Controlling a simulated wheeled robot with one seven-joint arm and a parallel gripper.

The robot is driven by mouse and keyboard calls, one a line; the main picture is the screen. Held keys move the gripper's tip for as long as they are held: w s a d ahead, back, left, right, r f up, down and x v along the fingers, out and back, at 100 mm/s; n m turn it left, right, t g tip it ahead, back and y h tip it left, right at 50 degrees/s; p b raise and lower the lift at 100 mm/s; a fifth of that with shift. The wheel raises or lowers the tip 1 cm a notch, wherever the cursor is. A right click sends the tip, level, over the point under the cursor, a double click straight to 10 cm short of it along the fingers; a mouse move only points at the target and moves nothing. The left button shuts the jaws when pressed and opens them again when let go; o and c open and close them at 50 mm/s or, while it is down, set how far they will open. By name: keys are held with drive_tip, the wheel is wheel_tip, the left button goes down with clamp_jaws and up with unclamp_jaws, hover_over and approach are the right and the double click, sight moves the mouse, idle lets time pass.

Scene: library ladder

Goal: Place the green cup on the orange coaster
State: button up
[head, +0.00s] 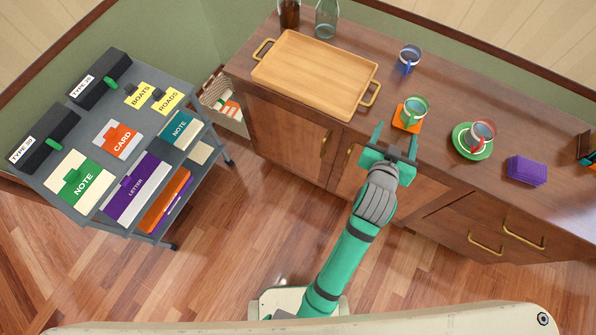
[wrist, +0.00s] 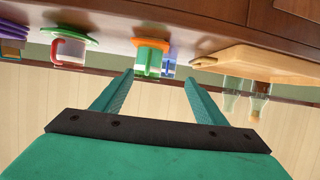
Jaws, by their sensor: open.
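The green cup (head: 413,108) stands upright on the orange coaster (head: 402,121) on the wooden cabinet top. In the wrist view, which is upside down, the green cup (wrist: 147,64) meets the orange coaster (wrist: 152,43) at its base. My gripper (head: 395,139) is open and empty at the cabinet's front edge, just short of the cup and coaster. In the wrist view its two fingers (wrist: 160,77) point towards the cup, apart from it, with nothing between them.
A wooden tray (head: 315,75) lies to the left. A blue cup (head: 410,57) stands behind the green cup. A grey cart (head: 100,165) stands left.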

drive_tip(key=s+a+f+n+t+y, duration=0.1)
drive_tip(key=s+a+f+n+y, duration=0.1)
drive_tip(key=s+a+f, duration=0.5)
drive_tip(key=s+a+n+t+y, duration=0.1)
drive_tip(key=s+a, duration=0.4)
drive_tip(key=a, duration=0.6)
drive_tip(key=s+a+r+n+y, duration=0.1)
drive_tip(key=s+a+r, duration=0.1)
drive_tip(key=s+a, duration=0.3)
drive_tip(key=s+a+r+n+t+y, duration=0.1)
drive_tip(key=s+a+r+y, duration=0.1)
drive_tip(key=s+a, duration=0.3)
drive_tip(key=s, duration=0.4)
drive_tip(key=shift+s+n+t+y, duration=0.3)
drive_tip(key=shift+s+n, duration=0.1)
